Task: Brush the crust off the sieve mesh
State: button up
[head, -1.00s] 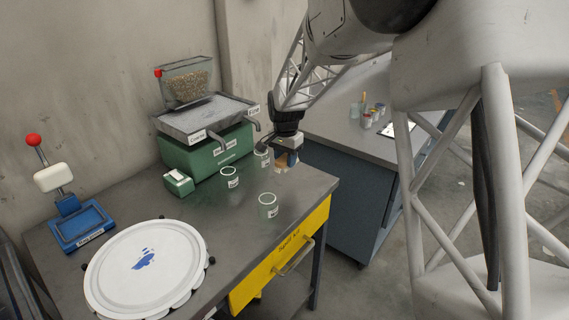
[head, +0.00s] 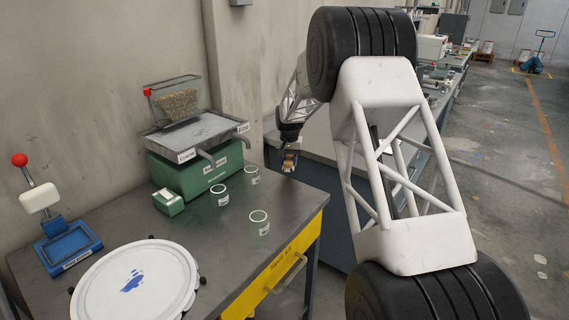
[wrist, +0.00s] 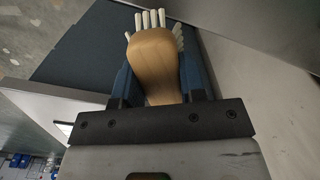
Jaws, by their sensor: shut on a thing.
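My gripper (head: 290,152) is shut on a brush (head: 289,165) with a wooden body. In the wrist view the brush (wrist: 152,62) sits between the fingers, its pale bristles pointing away from the wrist. The gripper is raised near the back right edge of the steel table, apart from the sieve. The round white sieve (head: 95,298) lies at the table's front left. A blue patch of crust (head: 132,283) is on the middle of its mesh. The sieve's lower edge is cut off by the frame.
Three small labelled cups (head: 260,224) stand on the table (head: 205,262). A green machine (head: 190,173) with a tray and hopper is at the back. A blue stand with a red-knobbed lever (head: 68,243) is at the left. A grey-blue bench (head: 320,215) stands beyond the table.

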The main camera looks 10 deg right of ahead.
jog(key=w+d+f+n, duration=0.3)
jog(key=w+d+f, duration=0.45)
jog(key=w, duration=0.35)
jog(key=s+a+r+m, duration=0.3)
jog(key=s+a+r, duration=0.2)
jog(key=a+r, duration=0.65)
jog(key=s+a+r+m, duration=0.2)
jog(key=s+a+r, duration=0.2)
jog(key=a+r, duration=0.75)
jog(key=a+r+m, duration=0.4)
jog(key=a+r, duration=0.5)
jog(key=a, duration=0.5)
jog(key=shift+a+r, duration=0.25)
jog(key=shift+r, duration=0.15)
jog(key=shift+s, duration=0.1)
jog(key=shift+f, duration=0.1)
